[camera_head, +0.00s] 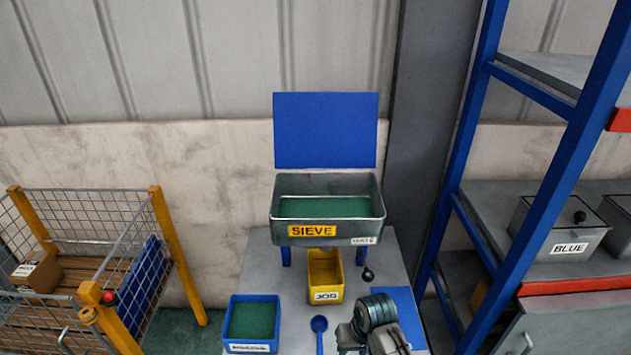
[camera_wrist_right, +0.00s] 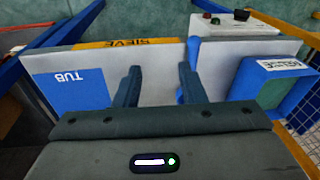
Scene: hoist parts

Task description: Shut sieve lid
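The sieve (camera_head: 325,232) is a grey open-topped box with a yellow SIEVE label and green inside. It stands on blue legs on a grey table. Its blue lid (camera_head: 326,130) stands upright behind the box, open. My right gripper (camera_head: 376,338) is at the bottom of the head view, in front of and below the sieve and well apart from the lid. In the right wrist view its two fingers (camera_wrist_right: 157,88) are spread with nothing between them, above the grey table. The lid is not seen in that view. My left gripper is not in view.
A yellow JOB tray (camera_head: 325,278), a blue tray (camera_head: 251,325) and a blue scoop (camera_head: 319,327) are on the table. A black knob (camera_head: 367,274) sits below the GATE label. A wire cage (camera_head: 85,215) is left; a blue-framed rack (camera_head: 482,150) is right.

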